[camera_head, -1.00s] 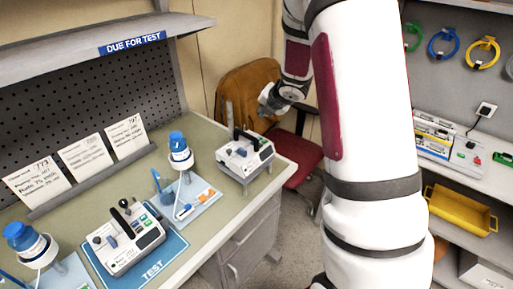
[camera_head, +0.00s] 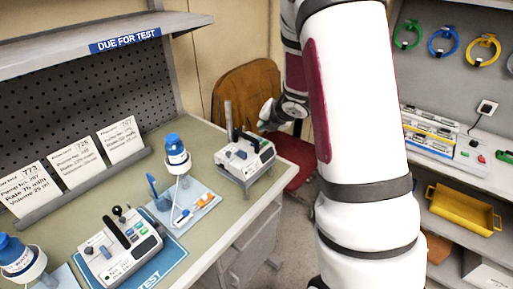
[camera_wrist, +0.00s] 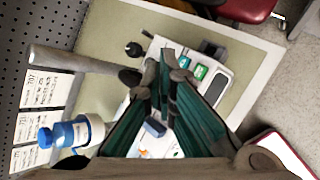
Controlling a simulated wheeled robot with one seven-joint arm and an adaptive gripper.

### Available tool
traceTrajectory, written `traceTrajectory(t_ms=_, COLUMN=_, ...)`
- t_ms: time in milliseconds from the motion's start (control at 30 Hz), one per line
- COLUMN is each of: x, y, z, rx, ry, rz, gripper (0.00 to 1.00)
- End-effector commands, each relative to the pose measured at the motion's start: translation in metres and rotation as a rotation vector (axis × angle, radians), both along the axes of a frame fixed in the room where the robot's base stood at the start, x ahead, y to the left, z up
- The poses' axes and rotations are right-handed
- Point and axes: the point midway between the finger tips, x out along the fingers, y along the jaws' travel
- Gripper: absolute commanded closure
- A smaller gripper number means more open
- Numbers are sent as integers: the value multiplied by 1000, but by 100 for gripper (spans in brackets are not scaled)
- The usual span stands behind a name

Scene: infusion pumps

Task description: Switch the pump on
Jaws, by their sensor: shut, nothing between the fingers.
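A white pump (camera_head: 246,156) with a dark handle sits on a grey stand at the right end of the bench. In the wrist view the same pump (camera_wrist: 217,61) lies below my fingers, with green and teal buttons (camera_wrist: 193,71) and a dark display (camera_wrist: 214,91) near the fingertips. My gripper (camera_wrist: 163,72) is shut and empty, its fingertips over the pump's face; contact cannot be told. In the head view my gripper (camera_head: 268,113) is just behind and right of this pump. A second white pump (camera_head: 122,246) sits on the blue TEST mat (camera_head: 172,257).
A blue-capped bottle (camera_head: 175,152) stands between the pumps beside a small tray (camera_head: 205,212). It also shows in the wrist view (camera_wrist: 65,133). A grey post (camera_wrist: 80,62) rises beside the pump. Cards (camera_head: 75,165) lean at the back. A chair (camera_head: 247,92) stands behind the bench.

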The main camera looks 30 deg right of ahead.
Motion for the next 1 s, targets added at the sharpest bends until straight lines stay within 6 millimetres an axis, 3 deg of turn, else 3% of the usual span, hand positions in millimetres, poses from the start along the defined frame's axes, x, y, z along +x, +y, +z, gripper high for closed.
traceTrajectory(t_ms=100, x=3, y=0, z=-18, rx=1, ry=1, rz=-1, gripper=100)
traceTrajectory(t_ms=400, x=1, y=0, z=-43, rx=1, ry=0, rz=-1, gripper=100)
traceTrajectory(t_ms=1000, x=0, y=0, z=-47, rx=-1, ry=-1, rz=0, gripper=100)
